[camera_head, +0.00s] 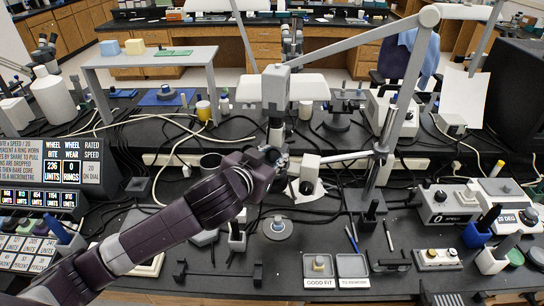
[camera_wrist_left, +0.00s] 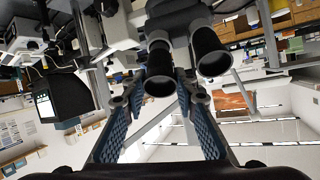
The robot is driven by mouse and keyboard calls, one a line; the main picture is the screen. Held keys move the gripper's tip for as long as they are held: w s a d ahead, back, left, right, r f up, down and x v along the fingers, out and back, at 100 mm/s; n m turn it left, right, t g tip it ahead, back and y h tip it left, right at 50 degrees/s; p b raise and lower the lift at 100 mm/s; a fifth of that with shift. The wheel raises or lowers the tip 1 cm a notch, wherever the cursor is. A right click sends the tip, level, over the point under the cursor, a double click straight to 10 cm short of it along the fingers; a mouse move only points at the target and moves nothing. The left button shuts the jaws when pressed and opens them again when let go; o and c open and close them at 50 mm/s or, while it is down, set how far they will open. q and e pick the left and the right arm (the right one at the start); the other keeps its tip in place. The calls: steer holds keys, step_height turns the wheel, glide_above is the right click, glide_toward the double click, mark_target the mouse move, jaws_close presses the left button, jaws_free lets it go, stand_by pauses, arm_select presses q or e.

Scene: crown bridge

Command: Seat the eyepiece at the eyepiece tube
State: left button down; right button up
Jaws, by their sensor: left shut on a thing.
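My left gripper (camera_head: 272,155) reaches in from the lower left to just under the grey microscope head (camera_head: 275,88) at the middle of the bench. In the left wrist view, the fingers of my left gripper (camera_wrist_left: 163,93) are closed around a black eyepiece (camera_wrist_left: 158,70) with a ringed end. A second black tube (camera_wrist_left: 209,50) with a similar open end stands beside it, on the right and outside the fingers. The upper end of the held eyepiece runs up to the dark microscope body; I cannot tell whether it is seated in the tube. My right gripper is not in view.
A jointed arm on a post (camera_head: 388,130) stands just right of the gripper. Two small trays (camera_head: 320,283) lie at the front. A grey shelf (camera_head: 150,60) stands at the back left. Cables and small parts crowd the bench; little room is free.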

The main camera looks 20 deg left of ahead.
mark_target(271, 161)
arm_select(q)
steer(key=shift+w+f+b, duration=0.35)
steer(key=shift+w+f, duration=0.45)
steer(key=c, duration=1.5)
jaws_free()
steer(key=shift+o, duration=0.2)
steer(key=v, duration=0.7)
steer(key=shift+s+r, duration=0.1)
steer(key=shift+s, duration=0.15)
steer(key=shift+d, duration=0.1)
